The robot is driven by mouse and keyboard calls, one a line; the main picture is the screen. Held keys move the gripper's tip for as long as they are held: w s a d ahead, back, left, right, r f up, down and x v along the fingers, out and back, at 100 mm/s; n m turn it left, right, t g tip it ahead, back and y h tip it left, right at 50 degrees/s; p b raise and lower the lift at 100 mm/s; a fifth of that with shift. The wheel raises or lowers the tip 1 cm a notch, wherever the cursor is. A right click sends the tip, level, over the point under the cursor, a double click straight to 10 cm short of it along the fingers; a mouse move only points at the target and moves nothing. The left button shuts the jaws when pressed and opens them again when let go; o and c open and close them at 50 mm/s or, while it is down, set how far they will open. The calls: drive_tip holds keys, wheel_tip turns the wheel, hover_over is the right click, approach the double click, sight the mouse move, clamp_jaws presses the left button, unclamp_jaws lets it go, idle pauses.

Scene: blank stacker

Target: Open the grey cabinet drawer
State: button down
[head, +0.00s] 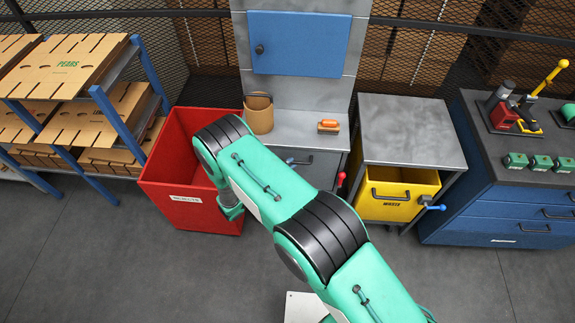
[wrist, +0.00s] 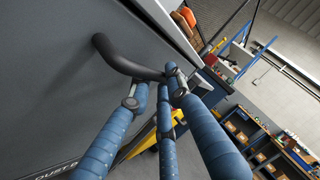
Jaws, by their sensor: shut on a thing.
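The grey cabinet (head: 290,95) stands behind my arm in the head view, with its dark grey drawer front (head: 320,172) below the worktop, partly hidden by my arm. In the wrist view the drawer front (wrist: 60,75) fills the left side, with lettering at its bottom edge. A dark curved handle (wrist: 120,58) sticks out from it. My gripper (wrist: 165,88) has blue fingers closed on the right-hand end of this handle. In the head view the arm hides the grip. I cannot tell whether there is a gap behind the drawer front.
A red bin (head: 175,160) stands left of the cabinet, close to my arm. A table with a yellow waste drawer (head: 395,200) and a blue drawer cabinet (head: 480,205) stand to the right. A brown container (head: 259,115) and an orange-topped block (head: 328,126) are on the worktop.

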drive_tip(key=shift+s, duration=0.1)
drive_tip(key=s+p, duration=0.3)
drive_tip(key=s, duration=2.5)
drive_tip(key=shift+s, duration=0.3)
drive_tip(key=c, duration=1.9)
unclamp_jaws()
drive_tip(key=shift+p, duration=0.3)
drive_tip(key=shift+a, duration=0.1)
drive_tip(key=v, duration=1.2)
drive_tip(key=shift+w, duration=0.1)
